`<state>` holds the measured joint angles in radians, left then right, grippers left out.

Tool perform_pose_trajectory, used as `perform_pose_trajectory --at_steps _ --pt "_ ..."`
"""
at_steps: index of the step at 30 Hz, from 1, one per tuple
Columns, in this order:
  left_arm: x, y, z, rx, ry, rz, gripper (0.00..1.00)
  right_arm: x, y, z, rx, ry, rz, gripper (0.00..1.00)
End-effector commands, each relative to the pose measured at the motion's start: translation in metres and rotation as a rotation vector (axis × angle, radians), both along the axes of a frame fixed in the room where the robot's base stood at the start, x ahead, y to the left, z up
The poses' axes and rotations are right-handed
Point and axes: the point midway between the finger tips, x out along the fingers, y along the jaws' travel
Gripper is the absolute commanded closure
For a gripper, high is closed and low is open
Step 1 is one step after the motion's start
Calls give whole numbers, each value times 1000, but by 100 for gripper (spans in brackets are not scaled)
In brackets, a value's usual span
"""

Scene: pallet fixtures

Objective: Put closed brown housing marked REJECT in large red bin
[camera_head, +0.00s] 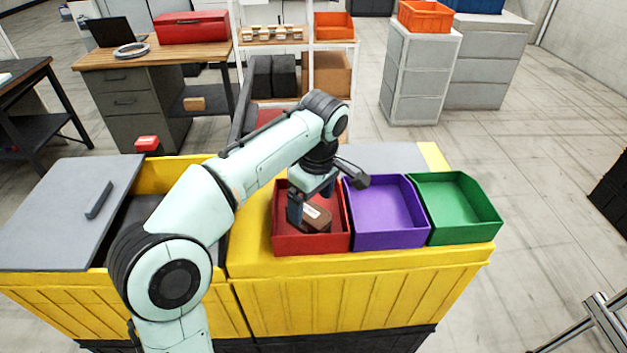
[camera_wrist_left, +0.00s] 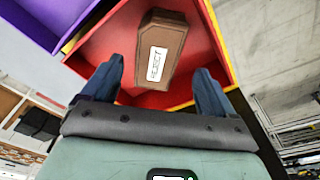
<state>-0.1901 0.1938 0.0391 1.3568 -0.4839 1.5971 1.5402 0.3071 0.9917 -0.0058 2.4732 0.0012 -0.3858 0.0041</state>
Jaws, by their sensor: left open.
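The closed brown housing (camera_head: 317,217) lies inside the large red bin (camera_head: 312,244) on the yellow pallet box. In the left wrist view the brown housing (camera_wrist_left: 157,44) shows a white label reading REJECT, and it lies on the floor of the red bin (camera_wrist_left: 110,45). My left gripper (camera_head: 311,205) is over the bin; in the wrist view its two blue fingers (camera_wrist_left: 161,72) are spread wide, with a gap to the housing on both sides. Part of the housing is hidden behind the gripper in the head view. My right gripper is not in view.
A purple bin (camera_head: 388,242) and a green bin (camera_head: 462,236) stand to the right of the red bin, both empty. A grey lid (camera_head: 50,217) with a handle lies on the left yellow box (camera_head: 130,300). A workbench (camera_head: 150,52) and shelves stand behind.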

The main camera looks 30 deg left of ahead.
Motion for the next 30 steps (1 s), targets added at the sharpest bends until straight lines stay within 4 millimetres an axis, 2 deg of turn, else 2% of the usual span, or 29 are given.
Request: perform_pose_trajectory --at_steps 1,6,12,30 --pt "1 -3 13 -1 -5 -3 13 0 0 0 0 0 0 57" --pt "-1 -6 44 0 -2 -1 13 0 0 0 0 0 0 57" --pt "-2 -8 61 1 0 -2 13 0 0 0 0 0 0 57" --pt "-2 -8 65 0 1 -1 13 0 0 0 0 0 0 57"
